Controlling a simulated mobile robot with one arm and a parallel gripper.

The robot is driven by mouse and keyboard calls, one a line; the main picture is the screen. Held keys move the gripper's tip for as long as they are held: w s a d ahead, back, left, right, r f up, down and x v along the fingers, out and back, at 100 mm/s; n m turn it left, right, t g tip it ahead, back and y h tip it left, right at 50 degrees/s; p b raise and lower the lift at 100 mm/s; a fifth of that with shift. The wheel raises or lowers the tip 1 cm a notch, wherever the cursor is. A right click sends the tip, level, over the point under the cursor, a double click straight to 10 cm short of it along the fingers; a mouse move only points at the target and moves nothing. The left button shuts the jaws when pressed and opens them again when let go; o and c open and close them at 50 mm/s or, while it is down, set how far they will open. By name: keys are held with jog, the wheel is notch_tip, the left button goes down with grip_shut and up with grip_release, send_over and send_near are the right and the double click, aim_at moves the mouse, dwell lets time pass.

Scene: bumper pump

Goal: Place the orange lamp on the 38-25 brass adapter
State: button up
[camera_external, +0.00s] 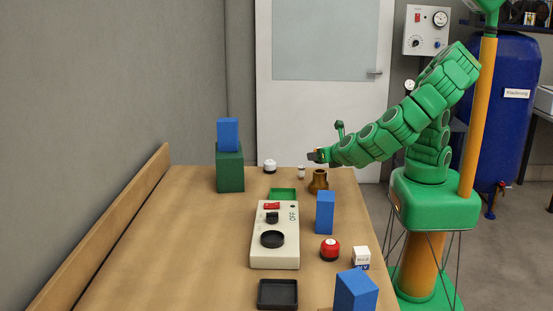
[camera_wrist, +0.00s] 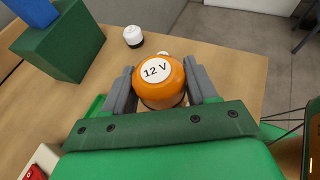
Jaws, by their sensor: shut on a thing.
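The orange lamp (camera_wrist: 158,84) has a white top label reading "12 V". My gripper (camera_wrist: 160,90) is shut on it, with a grey finger on each side. In the external view my gripper (camera_external: 316,156) points left over the far right part of the table, and the lamp is barely visible there. A flared brass adapter (camera_external: 318,181) stands upright on the table just below my gripper. Its marking cannot be read. The lamp and gripper hide most or all of it in the wrist view, and exact alignment cannot be told.
A white lamp (camera_external: 270,166) and a small white piece (camera_external: 301,172) stand nearby. A blue block (camera_external: 325,212) stands in front of the adapter. A control box (camera_external: 275,243), green tray (camera_external: 283,194), red lamp (camera_external: 330,249) and black tray (camera_external: 277,293) are nearer. The table's left-centre is clear.

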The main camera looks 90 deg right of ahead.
jog(key=shift+f, duration=1.6)
jog(key=shift+f, duration=0.15)
jog(key=o, duration=1.1)
jog(key=v, duration=1.2)
